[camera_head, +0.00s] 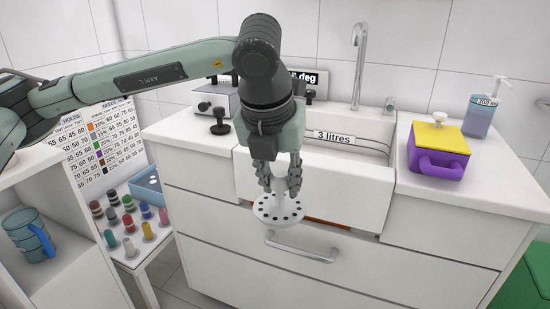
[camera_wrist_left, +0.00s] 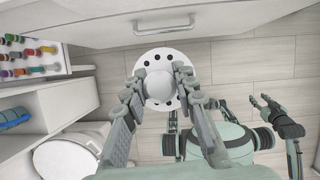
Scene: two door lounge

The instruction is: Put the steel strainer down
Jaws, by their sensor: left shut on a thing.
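The steel strainer is a pale round disc with a ring of dark holes (camera_head: 278,213) and a rounded knob on top. It also shows in the left wrist view (camera_wrist_left: 160,54). My left gripper (camera_head: 277,188) is shut on the knob, which sits between its fingers in the left wrist view (camera_wrist_left: 160,88). The strainer hangs about level in the air, in front of the cabinet and below the sink's front wall. My right gripper (camera_wrist_left: 262,99) shows in the left wrist view, low and empty, with its fingers apart.
The white sink (camera_head: 345,185) carries a "3 litres" label. A purple box with a yellow lid (camera_head: 438,150) and a soap bottle (camera_head: 483,110) stand on the counter to its right. A drawer handle (camera_head: 302,250) lies just below the strainer. Several coloured pegs (camera_head: 128,222) stand at left.

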